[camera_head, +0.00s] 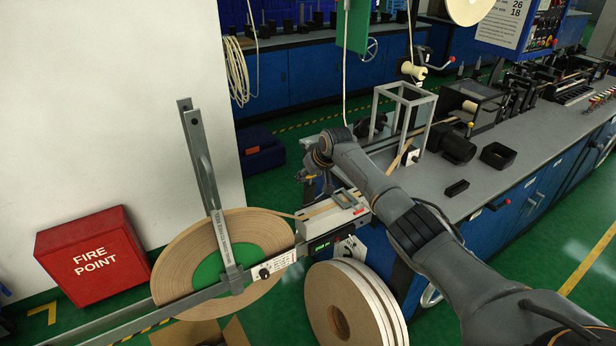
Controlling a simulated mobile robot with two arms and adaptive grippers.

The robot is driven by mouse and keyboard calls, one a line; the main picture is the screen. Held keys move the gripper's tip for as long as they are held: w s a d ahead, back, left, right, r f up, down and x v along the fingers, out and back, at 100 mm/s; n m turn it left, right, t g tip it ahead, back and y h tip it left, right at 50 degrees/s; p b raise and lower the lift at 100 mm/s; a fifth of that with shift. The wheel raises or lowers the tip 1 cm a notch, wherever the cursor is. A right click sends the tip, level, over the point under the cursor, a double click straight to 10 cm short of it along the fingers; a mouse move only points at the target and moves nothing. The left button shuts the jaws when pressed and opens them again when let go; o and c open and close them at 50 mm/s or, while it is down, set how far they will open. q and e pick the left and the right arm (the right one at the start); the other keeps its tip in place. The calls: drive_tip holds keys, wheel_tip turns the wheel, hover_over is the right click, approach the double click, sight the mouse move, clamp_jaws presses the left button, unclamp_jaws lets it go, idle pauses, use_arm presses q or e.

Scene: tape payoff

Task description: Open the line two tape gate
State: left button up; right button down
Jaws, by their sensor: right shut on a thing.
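My right gripper (309,178) is at the end of my right arm, which reaches in from the lower right. It is small and partly hidden by the wrist, above the back of the tape feed unit (335,218). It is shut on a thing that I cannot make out. The unit has a green display, and pale tape runs to it from a large tan tape reel (185,250) with a green centre. I cannot tell which part is the line two tape gate. My left gripper is out of view.
A red fire point box (92,250) stands by the white wall at left. Spare tan reels (345,308) lean below the unit. A grey bench (480,185) with a metal frame (405,115) and black boxes is at right. Green floor shows at far right.

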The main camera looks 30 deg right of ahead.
drive_tip(key=shift+w+d+r, duration=0.15)
drive_tip(key=shift+w+r, duration=0.2)
drive_tip(key=shift+r, duration=0.35)
drive_tip(key=c, duration=0.9)
unclamp_jaws()
drive_tip(key=shift+c, duration=0.2)
drive_tip(key=shift+o, duration=1)
drive_tip(key=shift+s+f, duration=0.1)
drive_tip(key=shift+s, duration=0.2)
drive_tip(key=shift+f, duration=0.15)
drive_tip(key=v, duration=1.2)
drive_tip(key=shift+s, duration=0.15)
